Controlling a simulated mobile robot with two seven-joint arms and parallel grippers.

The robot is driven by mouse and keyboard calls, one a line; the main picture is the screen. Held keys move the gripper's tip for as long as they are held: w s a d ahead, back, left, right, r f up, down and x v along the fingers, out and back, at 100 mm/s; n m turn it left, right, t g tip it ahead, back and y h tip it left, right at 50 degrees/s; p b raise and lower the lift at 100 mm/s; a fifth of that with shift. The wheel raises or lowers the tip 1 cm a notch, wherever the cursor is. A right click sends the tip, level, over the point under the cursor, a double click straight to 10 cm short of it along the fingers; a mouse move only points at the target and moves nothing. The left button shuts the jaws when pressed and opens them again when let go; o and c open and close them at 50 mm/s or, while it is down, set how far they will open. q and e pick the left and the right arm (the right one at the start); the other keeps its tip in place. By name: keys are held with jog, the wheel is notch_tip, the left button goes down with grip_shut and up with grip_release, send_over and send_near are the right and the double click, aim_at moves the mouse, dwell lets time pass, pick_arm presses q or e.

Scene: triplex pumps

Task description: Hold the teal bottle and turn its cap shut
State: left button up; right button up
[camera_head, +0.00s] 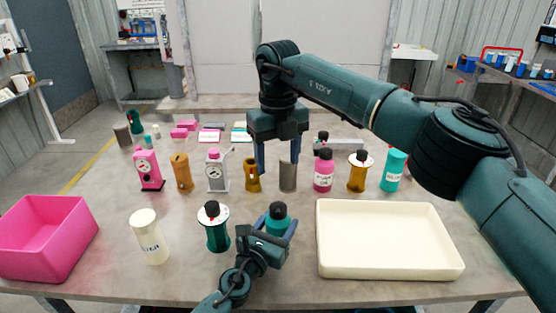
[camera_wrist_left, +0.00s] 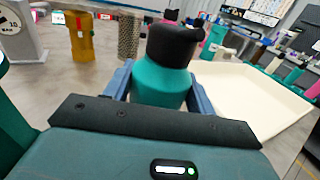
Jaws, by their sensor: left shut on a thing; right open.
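The teal bottle (camera_head: 279,226) stands upright near the front middle of the table. Its dark cap (camera_head: 277,209) sits on top; the wrist view also shows the bottle's teal body (camera_wrist_left: 160,83) and black cap (camera_wrist_left: 172,45). How tightly the cap is seated cannot be told. My left gripper (camera_head: 279,231) is shut on the bottle's body, a finger on each side. My right gripper (camera_head: 277,165) points down, open and empty, above and behind the bottle. Its fingers are apart from the cap.
A cream tray (camera_head: 388,272) lies right of the bottle, and a pink bin (camera_head: 45,238) stands far left. A green pump body (camera_head: 217,236) with a white disc and a white bottle (camera_head: 149,238) stand close on the left. Several pumps and bottles, including another teal bottle (camera_head: 393,170), line the table behind.

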pick_arm(q)
jog(key=o, duration=1.3)
